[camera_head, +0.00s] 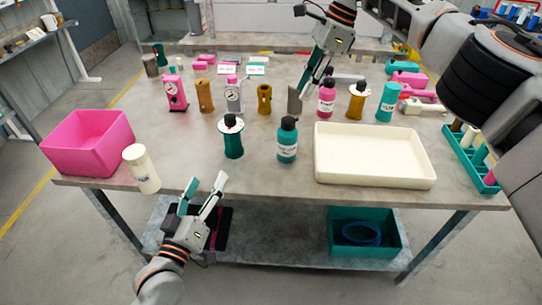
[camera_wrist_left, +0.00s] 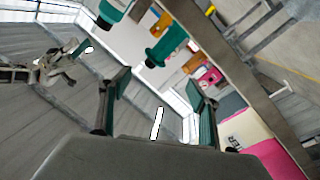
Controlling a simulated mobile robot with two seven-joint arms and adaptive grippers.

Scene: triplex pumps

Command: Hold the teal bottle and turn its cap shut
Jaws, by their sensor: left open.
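The teal bottle (camera_head: 287,143) stands upright near the table's front, left of the cream tray, with a white label and a black cap (camera_head: 288,123) on top. Whether the cap is tight cannot be told. My left gripper (camera_head: 206,188) is open and empty in front of the table edge, below and left of the bottle; its spread fingers show in the left wrist view (camera_wrist_left: 160,100). My right gripper (camera_head: 302,88) points down behind the bottle, near a pink bottle (camera_head: 326,100); its fingers look close together, and whether it is shut is unclear.
A similar teal container (camera_head: 232,143) stands just left of the bottle. The cream tray (camera_head: 375,180) lies to the right. A white cylinder (camera_head: 141,170) and a pink bin (camera_head: 85,145) are at the left front. Several parts fill the table's back.

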